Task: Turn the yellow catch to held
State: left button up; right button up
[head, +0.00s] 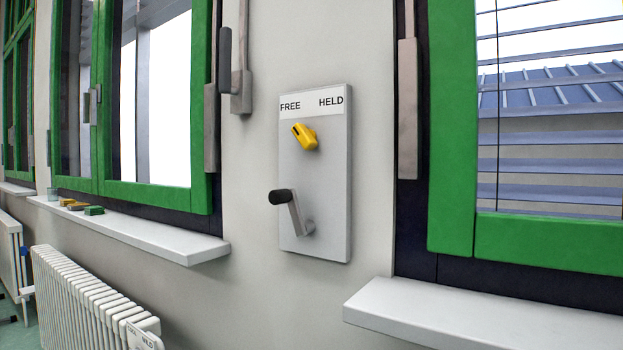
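The yellow catch (304,136) sits on the upper part of a light grey panel (334,190) fixed to the wall. A white label strip (311,103) above it reads FREE on the left and HELD on the right. The catch's free end tilts up and to the left, toward the word FREE. Neither of my grippers shows in the head view, and nothing touches the catch.
A crank (296,213) with a black knob sits below the catch on the same panel. White sills (150,230) (480,318) jut out on both sides below green-framed windows. A white radiator (85,295) stands at lower left. The wall around the panel is bare.

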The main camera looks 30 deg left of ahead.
aim_at(306, 138)
jog(key=i+j+z, duration=0.1)
jog(key=j+z, duration=0.2)
jog(key=j, duration=1.15)
